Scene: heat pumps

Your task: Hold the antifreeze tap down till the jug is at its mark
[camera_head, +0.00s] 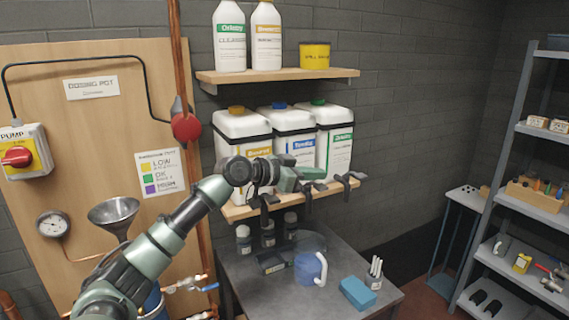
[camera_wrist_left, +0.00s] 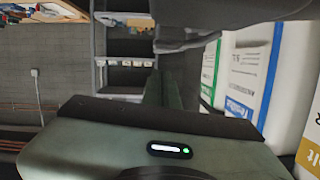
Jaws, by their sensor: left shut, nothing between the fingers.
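Three white containers stand side by side on the lower shelf: one with a yellow cap (camera_head: 236,130), one with a blue cap (camera_head: 290,130), one with a green cap (camera_head: 338,140). I cannot clearly read which is antifreeze. Dark taps hang at the shelf's front edge, including the right one (camera_head: 347,184). My left gripper (camera_head: 318,180) is shut and empty, in front of the containers near the middle and right taps; contact cannot be told. A clear jug (camera_head: 311,268) with a white handle and bluish contents stands on the table below. Its mark cannot be made out. My right gripper is out of view.
The grey table (camera_head: 242,290) also holds several small dark bottles, a blue block (camera_head: 357,293) and a cup of white sticks (camera_head: 374,273). The wooden shelf (camera_head: 235,213) edge is close to my left arm. A metal rack (camera_head: 500,200) stands at the right.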

